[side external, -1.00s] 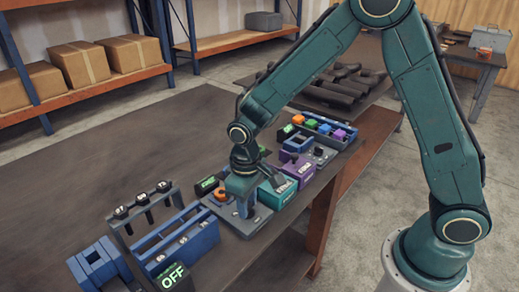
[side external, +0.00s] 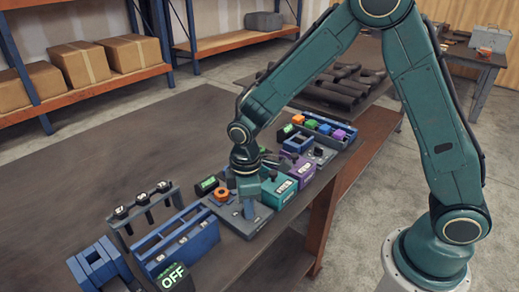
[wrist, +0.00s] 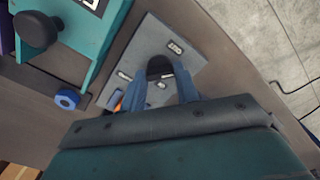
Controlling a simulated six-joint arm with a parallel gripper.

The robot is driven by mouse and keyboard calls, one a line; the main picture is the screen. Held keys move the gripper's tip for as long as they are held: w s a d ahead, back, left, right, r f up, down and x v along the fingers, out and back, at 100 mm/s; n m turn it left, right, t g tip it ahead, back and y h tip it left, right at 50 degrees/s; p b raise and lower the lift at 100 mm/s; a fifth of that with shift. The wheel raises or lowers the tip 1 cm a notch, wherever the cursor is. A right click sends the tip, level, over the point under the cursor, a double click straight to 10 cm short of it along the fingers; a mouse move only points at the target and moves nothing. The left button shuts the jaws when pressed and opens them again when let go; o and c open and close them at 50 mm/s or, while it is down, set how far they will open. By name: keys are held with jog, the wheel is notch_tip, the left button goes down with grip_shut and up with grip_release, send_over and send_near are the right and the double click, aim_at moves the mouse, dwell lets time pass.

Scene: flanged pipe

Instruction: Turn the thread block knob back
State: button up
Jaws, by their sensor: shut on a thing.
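The thread block (side external: 252,229) is a grey plate on the bench near its front edge, and it also shows in the wrist view (wrist: 190,55). The knob's pointer and exact angle are hidden. An orange ring (side external: 221,194) sits left of the fingers.
A teal block (side external: 278,194) with a black knob (wrist: 36,30) stands close to the plate, with a purple block (side external: 299,169) behind. A blue ring (wrist: 67,98) lies nearby. Blue trays and an OFF sign (side external: 174,278) are at front left. The bench's left side is bare.

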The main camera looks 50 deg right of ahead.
jog(key=shift+r, duration=0.1)
jog(key=o, duration=1)
notch_tip(320, 180, up, 14)
jog(key=shift+f, duration=0.1)
dwell(0.4)
